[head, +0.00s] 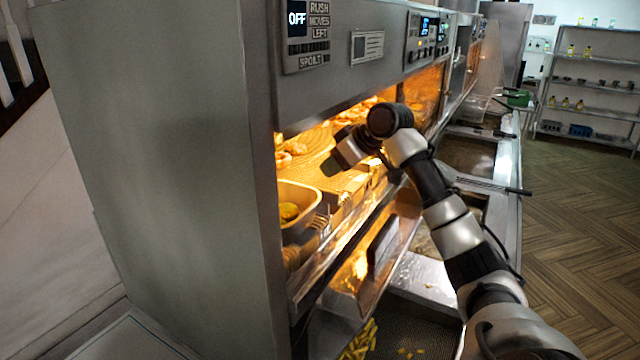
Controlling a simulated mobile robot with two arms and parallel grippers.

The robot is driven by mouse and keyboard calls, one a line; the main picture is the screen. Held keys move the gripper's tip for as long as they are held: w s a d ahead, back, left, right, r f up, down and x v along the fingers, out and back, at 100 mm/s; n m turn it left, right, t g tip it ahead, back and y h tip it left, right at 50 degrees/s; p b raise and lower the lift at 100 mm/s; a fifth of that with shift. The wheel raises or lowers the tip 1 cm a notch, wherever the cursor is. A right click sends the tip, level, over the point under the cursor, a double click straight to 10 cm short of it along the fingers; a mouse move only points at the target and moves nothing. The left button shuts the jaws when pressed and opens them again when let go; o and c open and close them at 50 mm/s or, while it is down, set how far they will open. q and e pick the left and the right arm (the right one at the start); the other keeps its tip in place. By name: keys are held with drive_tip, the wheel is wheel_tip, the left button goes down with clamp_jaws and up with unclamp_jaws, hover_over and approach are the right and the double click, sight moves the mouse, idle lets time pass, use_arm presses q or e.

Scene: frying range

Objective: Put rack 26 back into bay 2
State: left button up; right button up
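A steel warming cabinet (160,150) fills the left and middle of the head view, with an orange-lit opening in its side. In the opening are a ridged surface (345,182) and pieces of fried food (285,158). I cannot make out the numbers 26 or 2 on any rack or bay. My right arm comes in from the lower right, and my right gripper (338,163) is at the opening, over the ridged surface. Its fingers are dark and partly hidden by the wrist, so whether it is open, or touches or holds anything, is unclear. My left gripper is not in view.
A tan container (299,194) sits at the near end of the opening. Below are a tilted metal panel (384,247) and a basin with fries (360,340). Fryer vats (468,155) run along the right. Wooden floor (575,230) is clear; shelves (590,85) stand behind.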

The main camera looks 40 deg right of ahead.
drive_tip(key=b+v, duration=0.1)
drive_tip(key=v, duration=0.4)
drive_tip(key=shift+f, duration=0.1)
idle(0.5)
